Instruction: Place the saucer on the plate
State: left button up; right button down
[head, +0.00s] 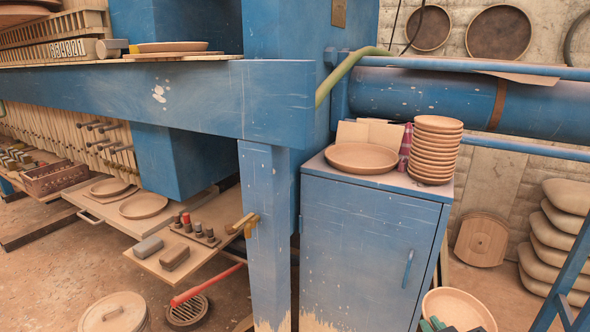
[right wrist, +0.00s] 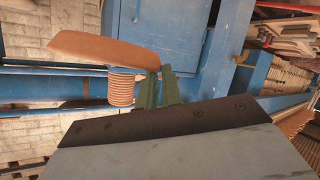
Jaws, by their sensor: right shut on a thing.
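A round clay plate (head: 361,158) lies flat on top of the blue cabinet (head: 372,245) in the head view, with nothing on it. My right gripper (head: 432,325) shows only by its green fingertips at the bottom edge of the head view. It is shut on the rim of a clay saucer (head: 460,308), in front of the cabinet and lower than its top in the picture. In the right wrist view the green fingers (right wrist: 160,80) grip one end of the tilted saucer (right wrist: 100,48). My left gripper is not in view.
A stack of several saucers (head: 435,150) stands on the cabinet right of the plate, and it also shows in the right wrist view (right wrist: 121,90). Flat tan boards (head: 372,133) and a red patterned item stand behind the plate. A blue post (head: 265,235) rises left of the cabinet.

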aim_at(360, 160)
jog(key=u, duration=0.6)
jog(key=k, duration=0.8)
jog(key=u, duration=0.75)
jog(key=i, duration=1.4)
jog(key=z, duration=1.4)
jog(key=i, duration=0.7)
jog(key=z, duration=0.7)
